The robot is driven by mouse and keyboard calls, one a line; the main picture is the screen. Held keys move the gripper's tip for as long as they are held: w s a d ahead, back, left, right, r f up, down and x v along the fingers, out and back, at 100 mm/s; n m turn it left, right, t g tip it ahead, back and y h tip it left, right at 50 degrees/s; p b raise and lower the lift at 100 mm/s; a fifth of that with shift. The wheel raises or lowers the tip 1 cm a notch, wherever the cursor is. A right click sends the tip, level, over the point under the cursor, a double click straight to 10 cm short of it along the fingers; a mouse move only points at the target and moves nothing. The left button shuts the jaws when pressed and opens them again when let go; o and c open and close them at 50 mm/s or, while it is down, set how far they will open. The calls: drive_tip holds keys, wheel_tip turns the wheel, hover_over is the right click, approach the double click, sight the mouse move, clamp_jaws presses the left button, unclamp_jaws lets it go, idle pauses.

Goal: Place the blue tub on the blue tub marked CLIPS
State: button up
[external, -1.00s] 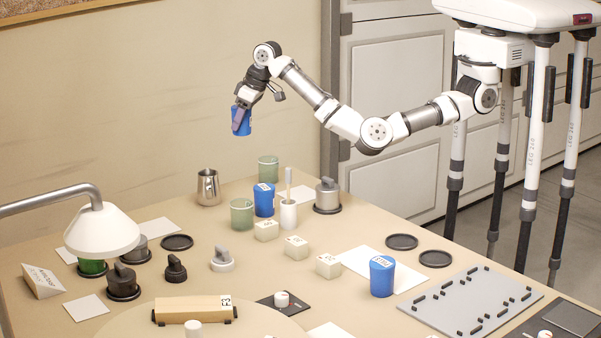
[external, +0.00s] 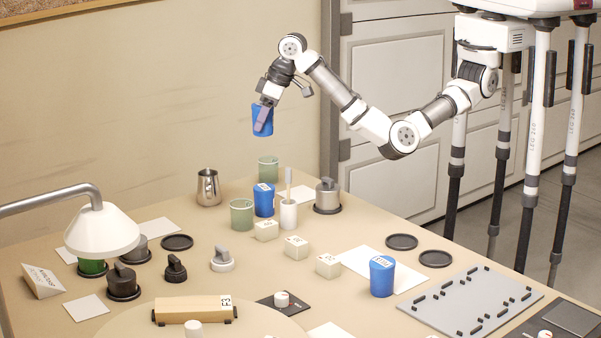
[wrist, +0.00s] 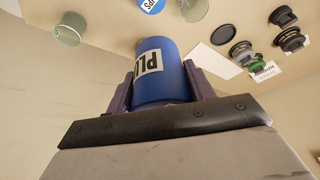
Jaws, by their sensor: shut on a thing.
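My gripper (external: 263,122) is shut on a blue tub (external: 257,112) and holds it in the air above the back of the bench. In the wrist view the held tub (wrist: 160,72) sits between both fingers, with a white label reading "PLU", the rest hidden. A blue tub with a white label (external: 264,200) stands on the bench below, between two green glasses. In the wrist view this tub (wrist: 150,4) is cut by the top edge and its label seems to end in "IPS". Another labelled blue tub (external: 382,277) stands at the front right; I cannot read its label.
Green glasses (external: 241,213) (external: 269,168) stand close to the rear blue tub. A white holder with an upright stick (external: 288,214), a metal jug (external: 208,187) and a grey-topped weight (external: 328,196) are also near. A lamp (external: 101,232) stands left. The air around the held tub is clear.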

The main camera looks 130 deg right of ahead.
wheel_tip(320, 180, down, 15)
drive_tip(key=shift+r+p, duration=0.15)
drive_tip(key=shift+p, duration=0.95)
drive_tip(key=shift+f, duration=0.2)
drive_tip(key=o, duration=1.1)
drive_tip(key=shift+c, duration=0.2)
